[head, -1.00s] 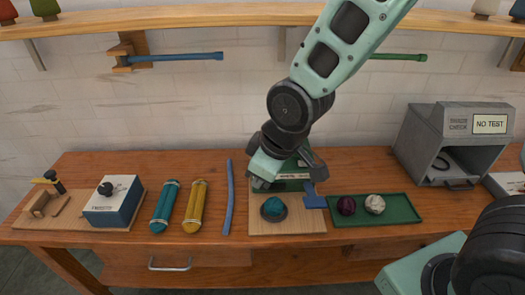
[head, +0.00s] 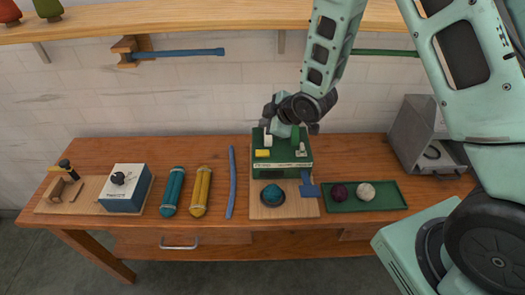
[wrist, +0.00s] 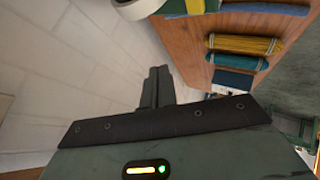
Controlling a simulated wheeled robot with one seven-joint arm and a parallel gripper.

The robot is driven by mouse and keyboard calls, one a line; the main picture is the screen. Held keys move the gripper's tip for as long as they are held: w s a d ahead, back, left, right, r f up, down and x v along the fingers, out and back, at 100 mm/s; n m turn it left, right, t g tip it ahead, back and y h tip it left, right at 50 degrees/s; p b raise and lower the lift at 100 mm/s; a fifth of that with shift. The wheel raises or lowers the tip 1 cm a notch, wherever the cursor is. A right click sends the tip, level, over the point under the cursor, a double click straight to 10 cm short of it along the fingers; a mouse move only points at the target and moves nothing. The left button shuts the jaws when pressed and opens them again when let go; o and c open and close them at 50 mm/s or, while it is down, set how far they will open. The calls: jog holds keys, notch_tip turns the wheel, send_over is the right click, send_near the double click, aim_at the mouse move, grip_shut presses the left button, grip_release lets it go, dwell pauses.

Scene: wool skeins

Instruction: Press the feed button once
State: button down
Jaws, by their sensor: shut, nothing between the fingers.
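A green machine (head: 282,165) stands on the workbench behind a turquoise wool ball (head: 273,194). I cannot tell for sure which part is the feed button. My gripper (head: 283,128) hangs over the back of the machine, in front of the wall, with its fingertips mostly hidden in the head view. In the wrist view my gripper (wrist: 157,85) has its fingers together and empty. Part of the green machine shows at that view's top edge (wrist: 190,5).
A green tray (head: 395,203) with two wool balls lies to the right. A blue rod (head: 230,183), yellow skein (head: 200,191), teal skein (head: 172,191) and blue box with a black knob (head: 126,190) lie left. A grey booth (head: 412,142) and the shelf (head: 220,28) limit room.

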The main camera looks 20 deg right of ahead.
jog(key=b, duration=0.5)
send_over(265, 154)
notch_tip(265, 154, down, 7)
jog(key=shift+f, duration=0.2)
jog(key=shift+f+b, duration=0.7)
jog(key=shift+b, duration=0.15)
jog(key=shift+f, duration=0.15)
dwell(1.0)
jog(key=shift+f+b, duration=0.3)
jog(key=shift+b, duration=0.15)
jog(key=shift+f+b, duration=0.6)
dwell(0.6)
jog(key=shift+r, duration=0.1)
jog(key=shift+r+p, duration=0.65)
jog(key=shift+r, duration=0.35)
